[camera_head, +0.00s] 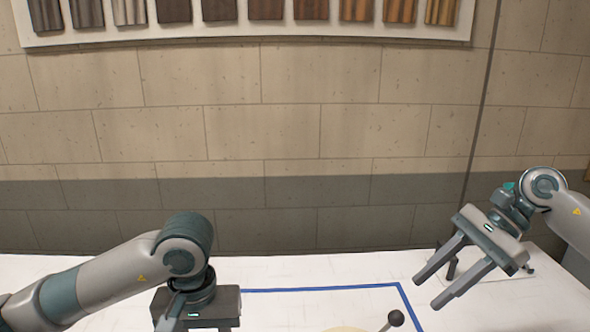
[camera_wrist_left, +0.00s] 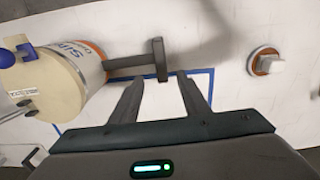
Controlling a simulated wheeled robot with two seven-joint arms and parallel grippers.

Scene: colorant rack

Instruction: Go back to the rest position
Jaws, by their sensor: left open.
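My left gripper (camera_wrist_left: 160,76) is open in the left wrist view, its two fingers apart over the white table with nothing held. In the head view only its dark body (camera_head: 195,308) shows at the bottom edge; its fingertips are out of the frame. My right gripper (camera_head: 426,292) is open and empty above the table at the right of the head view, its fingers pointing down and left.
A cream can (camera_wrist_left: 62,85) with an orange and white label is left of my left fingers. Blue tape (camera_head: 310,289) marks the table (camera_head: 250,270); a wall rises behind.

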